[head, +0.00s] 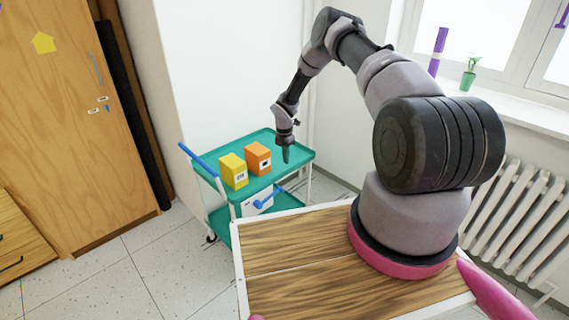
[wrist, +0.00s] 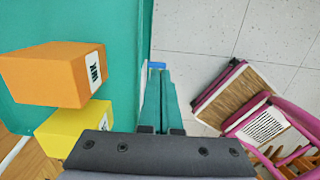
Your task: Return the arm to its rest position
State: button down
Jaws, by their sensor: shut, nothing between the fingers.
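My arm reaches out from its base, bent at the elbow, with my gripper (head: 286,153) pointing down over the right part of a green cart (head: 299,153). The gripper is shut and holds nothing. In the wrist view its closed fingers (wrist: 161,100) lie over the cart's edge. An orange box (head: 257,158) and a yellow box (head: 233,170) stand side by side on the cart's top, left of the gripper and apart from it. In the wrist view the orange box (wrist: 55,75) and yellow box (wrist: 75,128) show at the left.
The cart has a blue handle (head: 198,160) and a lower shelf. A wooden cabinet (head: 70,120) stands at the left. A radiator (head: 515,215) and a windowsill with a small potted plant (head: 469,74) are at the right. Tiled floor (head: 150,265) is clear left of the cart.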

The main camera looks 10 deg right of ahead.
notch_tip(320, 180, up, 25)
jog(key=d+m+t, duration=0.1)
jog(key=m+t, duration=0.1)
jog(key=m, duration=0.4)
jog(key=s+r+m, duration=0.3)
jog(key=s+r, duration=0.1)
jog(key=r, duration=0.5)
jog(key=s+r+m, duration=0.3)
jog(key=s+r, duration=0.1)
jog(key=r, duration=0.4)
jog(key=s+r+m+t, duration=0.3)
jog(key=s+r+m, duration=0.5)
jog(key=s+r, duration=0.65)
jog(key=s+a+r+m+t+y, duration=0.1)
jog(key=s+m, duration=0.7)
jog(key=s, duration=1)
notch_tip(320, 180, up, 2)
jog(key=shift+s+a+t+y, duration=0.15)
jog(key=shift+s+t+y, duration=0.3)
jog(key=shift+y, duration=0.35)
